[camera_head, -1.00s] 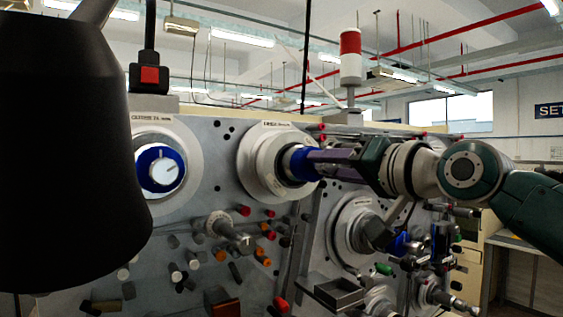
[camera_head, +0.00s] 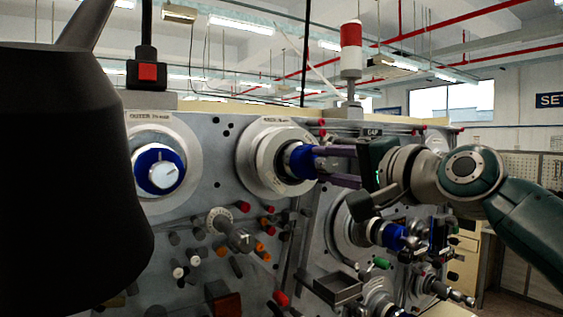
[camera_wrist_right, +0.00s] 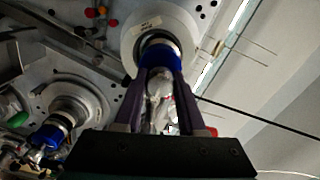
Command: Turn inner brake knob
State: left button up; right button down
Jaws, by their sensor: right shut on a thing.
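The inner brake knob (camera_head: 298,160) is blue and sits on a round grey dial with an "INNER" label, in the upper middle of the machine panel. My right gripper (camera_head: 317,165) reaches it from the right, with one purple finger above the other. In the right wrist view the blue knob (camera_wrist_right: 160,56) shows at the base of the dial, and my right gripper (camera_wrist_right: 161,76) is shut on its pale front part from both sides. The fingers partly hide the knob. My left gripper is not in view.
A similar blue knob with a pale grip, the outer one (camera_head: 158,170), is on the left of the panel. Several small pegs, a crank (camera_head: 230,229) and a small metal tray (camera_head: 336,287) stick out below. A red-and-white lamp (camera_head: 351,50) stands above.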

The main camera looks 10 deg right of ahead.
dwell(0.4)
jog(key=c, duration=0.5)
grip_release()
jog(key=b+v, duration=0.4)
jog(key=v, duration=0.6)
